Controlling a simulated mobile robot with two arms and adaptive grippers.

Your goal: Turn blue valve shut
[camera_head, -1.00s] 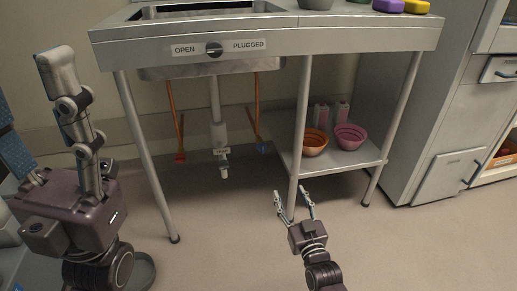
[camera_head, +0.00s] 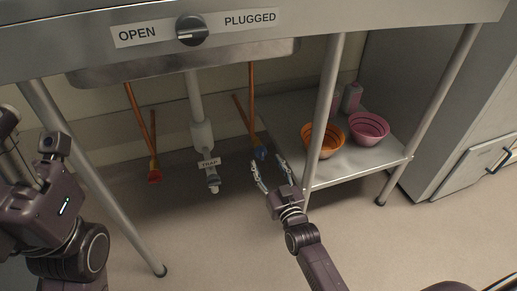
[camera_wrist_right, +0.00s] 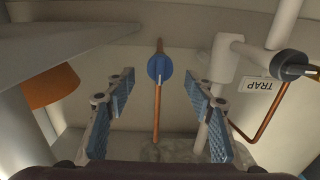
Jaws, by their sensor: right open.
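The blue valve (camera_head: 260,153) is on a copper pipe under the sink, and it also shows in the right wrist view (camera_wrist_right: 159,67) with its round blue knob facing the camera. My right gripper (camera_head: 268,167) is open and empty. Its fingertips are just in front of and around the valve in the head view. In the right wrist view the open fingers (camera_wrist_right: 160,85) stand left and right of the valve, with a gap on both sides. I see no contact. My left gripper is not in view; only part of my left arm shows.
A red valve (camera_head: 154,176) hangs on another copper pipe to the left. A drain pipe with a TRAP label (camera_head: 209,163) stands between them. A table leg (camera_head: 325,110) and a shelf with an orange bowl (camera_head: 326,139) and pink bowl (camera_head: 368,128) are close on the right.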

